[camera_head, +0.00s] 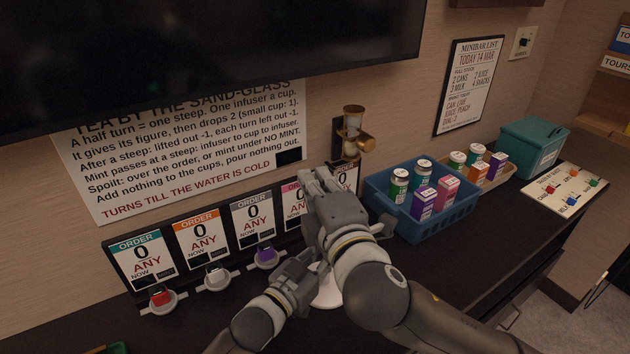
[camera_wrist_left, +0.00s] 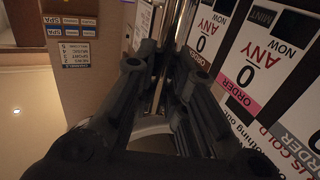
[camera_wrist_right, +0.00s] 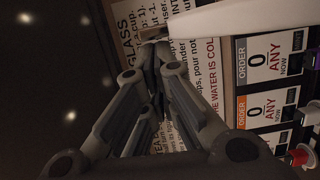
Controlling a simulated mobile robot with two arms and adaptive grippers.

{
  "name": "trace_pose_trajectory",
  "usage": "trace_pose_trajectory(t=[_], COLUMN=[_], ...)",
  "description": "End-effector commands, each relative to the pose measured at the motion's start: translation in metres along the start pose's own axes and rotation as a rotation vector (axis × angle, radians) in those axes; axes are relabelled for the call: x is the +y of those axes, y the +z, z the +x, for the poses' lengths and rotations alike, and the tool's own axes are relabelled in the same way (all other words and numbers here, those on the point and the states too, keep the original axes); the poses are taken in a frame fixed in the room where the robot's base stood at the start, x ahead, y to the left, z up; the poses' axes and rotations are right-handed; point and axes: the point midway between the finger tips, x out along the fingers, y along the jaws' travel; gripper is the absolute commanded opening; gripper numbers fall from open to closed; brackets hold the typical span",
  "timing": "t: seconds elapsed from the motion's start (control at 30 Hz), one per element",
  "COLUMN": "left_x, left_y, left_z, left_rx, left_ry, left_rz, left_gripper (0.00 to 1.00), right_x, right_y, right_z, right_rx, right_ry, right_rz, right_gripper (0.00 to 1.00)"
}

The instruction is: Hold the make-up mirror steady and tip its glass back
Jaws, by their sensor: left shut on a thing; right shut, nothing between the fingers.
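The make-up mirror is mostly hidden behind my arms in the head view; part of its round white base (camera_head: 327,291) shows on the counter. My left gripper (camera_head: 312,265) is low beside it. In the left wrist view its fingers (camera_wrist_left: 160,62) are shut on the mirror's shiny metal stem (camera_wrist_left: 161,85), above the pale base. My right gripper (camera_head: 318,180) is higher up, shut and empty. In the right wrist view its closed fingertips (camera_wrist_right: 153,48) are close to a broad white edge (camera_wrist_right: 240,16), which looks like the mirror's head. I cannot tell whether they touch, or the glass's tilt.
Order cards (camera_head: 139,262) stand along the wall behind, with small coloured items on round holders (camera_head: 162,302) before them. A blue crate (camera_head: 438,225) of cans and cartons, a teal box (camera_head: 532,146) and a brass sand-glass (camera_head: 353,133) are to the right.

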Motion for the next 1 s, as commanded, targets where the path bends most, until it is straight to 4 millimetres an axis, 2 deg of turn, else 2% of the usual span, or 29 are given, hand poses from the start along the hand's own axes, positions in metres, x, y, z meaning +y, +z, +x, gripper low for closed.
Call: trace_pose_trajectory(t=[0.57, 1.0], left_x=[0.000, 0.000], left_y=[0.000, 0.000], left_z=[0.000, 0.000], left_rx=[-0.001, 0.000], left_ry=[0.000, 0.000], left_rz=[0.000, 0.000], left_gripper=[0.00, 0.00], right_x=[0.004, 0.008], right_y=[0.011, 0.037], right_z=[0.003, 0.009], right_rx=[-0.002, -0.004], right_ry=[-0.029, -0.100], right_rz=[0.117, 0.399], right_gripper=[0.00, 0.00])
